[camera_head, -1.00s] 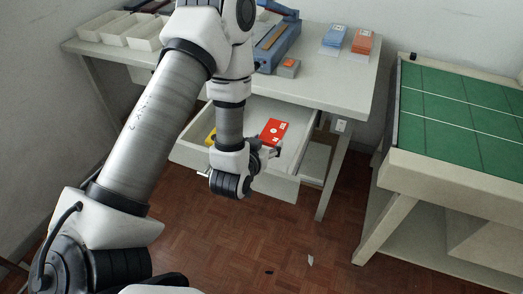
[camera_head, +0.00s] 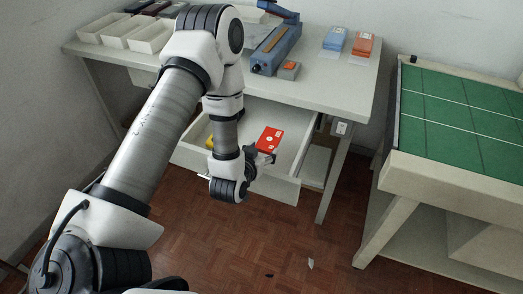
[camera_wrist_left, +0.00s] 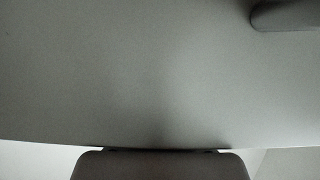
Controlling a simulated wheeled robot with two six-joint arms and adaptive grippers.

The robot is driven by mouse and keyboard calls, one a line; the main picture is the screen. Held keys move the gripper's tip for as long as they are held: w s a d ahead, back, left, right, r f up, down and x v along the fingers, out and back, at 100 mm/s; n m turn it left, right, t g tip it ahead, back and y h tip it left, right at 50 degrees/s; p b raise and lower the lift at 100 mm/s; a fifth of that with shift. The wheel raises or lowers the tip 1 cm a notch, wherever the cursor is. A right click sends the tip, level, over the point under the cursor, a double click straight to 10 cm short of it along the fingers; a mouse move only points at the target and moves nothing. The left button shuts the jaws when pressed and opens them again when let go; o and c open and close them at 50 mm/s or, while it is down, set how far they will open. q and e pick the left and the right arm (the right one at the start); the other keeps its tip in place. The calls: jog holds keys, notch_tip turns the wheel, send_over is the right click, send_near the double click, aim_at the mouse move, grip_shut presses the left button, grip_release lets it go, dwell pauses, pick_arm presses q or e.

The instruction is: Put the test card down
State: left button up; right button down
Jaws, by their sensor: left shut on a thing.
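The test card appears to be the flat red piece with white marks (camera_head: 270,138), seen over the open drawer (camera_head: 286,188) in the head view. My left gripper (camera_head: 266,157) is shut at the near edge of the red card and holds it. I cannot tell the gap between card and drawer floor. In the left wrist view a plain grey surface fills most of the picture, too close to identify, with dark gripper parts at the bottom and top right. My right gripper is not in view.
A yellow thing (camera_head: 209,142) lies in the drawer, partly behind my arm. On the table (camera_head: 338,93) stand white trays (camera_head: 150,35), a blue device (camera_head: 277,48), a small grey-and-orange block (camera_head: 289,70) and blue (camera_head: 335,39) and orange (camera_head: 363,43) stacks. A green-topped bench (camera_head: 460,115) stands right.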

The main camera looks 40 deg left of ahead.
pick_arm(q)
jog(key=shift+s, duration=0.1)
jog(key=o, duration=1.2)
jog(key=shift+f, duration=0.1)
